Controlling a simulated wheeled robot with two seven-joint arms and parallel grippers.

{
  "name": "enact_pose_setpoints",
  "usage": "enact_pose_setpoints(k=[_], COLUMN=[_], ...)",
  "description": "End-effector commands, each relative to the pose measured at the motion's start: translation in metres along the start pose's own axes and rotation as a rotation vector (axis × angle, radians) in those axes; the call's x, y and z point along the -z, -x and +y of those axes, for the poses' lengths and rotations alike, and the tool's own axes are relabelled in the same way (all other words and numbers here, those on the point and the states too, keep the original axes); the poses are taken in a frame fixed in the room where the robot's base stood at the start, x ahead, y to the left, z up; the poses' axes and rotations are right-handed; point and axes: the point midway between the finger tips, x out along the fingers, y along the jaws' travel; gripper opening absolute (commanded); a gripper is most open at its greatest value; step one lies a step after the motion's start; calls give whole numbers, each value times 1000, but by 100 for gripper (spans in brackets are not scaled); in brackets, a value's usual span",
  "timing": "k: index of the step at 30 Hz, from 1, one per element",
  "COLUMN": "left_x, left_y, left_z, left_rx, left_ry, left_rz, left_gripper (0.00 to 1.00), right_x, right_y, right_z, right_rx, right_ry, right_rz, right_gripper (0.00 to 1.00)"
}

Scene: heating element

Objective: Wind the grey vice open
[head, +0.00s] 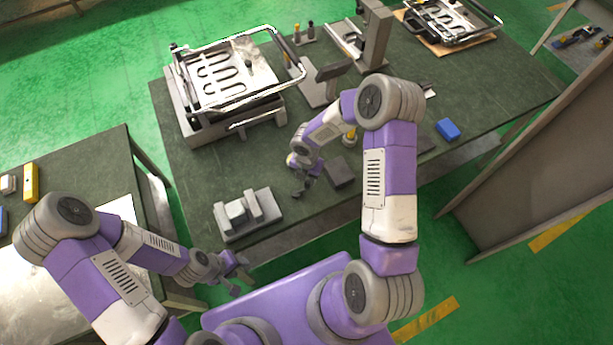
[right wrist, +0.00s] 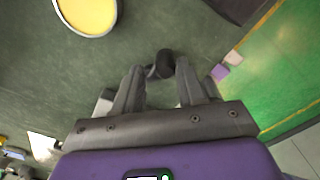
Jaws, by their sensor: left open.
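The grey vice (head: 265,229) stands near the front edge of the green-topped table, with a light grey block (head: 237,212) between its jaws. I cannot make out its handle in the head view. My left gripper (head: 238,272) is open and empty, in front of the table edge and below the vice in the picture. My right gripper (head: 304,190) is over the table, to the right of the vice and apart from it. In the right wrist view its fingers (right wrist: 160,82) are spread, with a dark round-ended piece (right wrist: 163,63) showing between the tips; I cannot tell whether they touch it.
A dark flat block (head: 339,172) lies just right of my right gripper. A heating-element fixture (head: 190,125) stands behind the vice. A blue block (head: 447,129) lies further right. A second table (head: 85,160) stands at the left, with a floor gap between.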

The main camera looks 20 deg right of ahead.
Motion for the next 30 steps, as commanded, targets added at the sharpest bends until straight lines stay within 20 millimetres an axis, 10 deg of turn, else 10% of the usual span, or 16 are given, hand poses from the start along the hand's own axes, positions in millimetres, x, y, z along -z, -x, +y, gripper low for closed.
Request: enact_pose_setpoints(k=[30], left_x=[-2], left_y=[42], left_z=[16], left_rx=[0], left_ry=[0], left_rz=[0], left_gripper=[43], right_x=[0], right_y=[54], right_z=[0], right_rx=[-1], right_ry=[1], right_rz=[0], right_gripper=[37])
